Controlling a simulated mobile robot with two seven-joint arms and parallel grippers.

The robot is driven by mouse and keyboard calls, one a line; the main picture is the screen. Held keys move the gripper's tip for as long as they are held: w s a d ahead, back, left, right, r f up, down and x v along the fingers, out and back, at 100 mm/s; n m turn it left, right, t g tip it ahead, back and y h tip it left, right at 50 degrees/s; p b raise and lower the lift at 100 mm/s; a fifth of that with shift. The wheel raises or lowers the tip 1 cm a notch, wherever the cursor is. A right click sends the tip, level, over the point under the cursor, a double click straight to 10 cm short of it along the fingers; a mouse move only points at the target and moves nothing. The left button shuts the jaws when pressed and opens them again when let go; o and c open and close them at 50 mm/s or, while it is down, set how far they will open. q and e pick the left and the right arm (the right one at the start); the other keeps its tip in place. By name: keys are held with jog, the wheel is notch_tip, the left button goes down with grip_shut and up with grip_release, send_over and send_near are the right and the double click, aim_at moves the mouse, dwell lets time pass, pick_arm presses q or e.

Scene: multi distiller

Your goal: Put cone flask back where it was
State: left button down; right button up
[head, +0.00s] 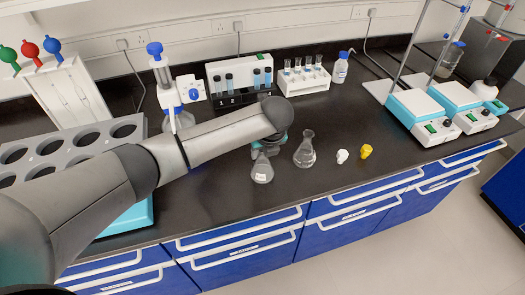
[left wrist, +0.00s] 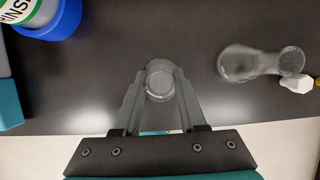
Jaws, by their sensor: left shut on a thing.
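A clear cone flask (head: 262,172) with a pale label is held in my left gripper (head: 268,147), near the front of the black bench. In the left wrist view the same flask (left wrist: 159,80) shows between the two fingers (left wrist: 160,92), seen from above. I cannot tell whether its base touches the bench. A second clear cone flask (head: 305,150) stands just to the right, apart from the held one; it also shows in the left wrist view (left wrist: 250,64). My right gripper is not in view.
A white stopper-like piece (head: 342,156) and a yellow one (head: 366,151) lie right of the second flask. Vial racks (head: 240,75) and a test-tube rack (head: 303,82) stand behind. A grey holed rack (head: 85,145) is at left. Stirrers (head: 425,115) stand at right.

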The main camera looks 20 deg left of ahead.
pick_arm(q)
jog(key=shift+f, duration=0.1)
jog(key=shift+c, duration=2.3)
grip_release()
jog(key=p+v, duration=0.2)
jog(key=v, duration=1)
jog(key=shift+a, duration=0.1)
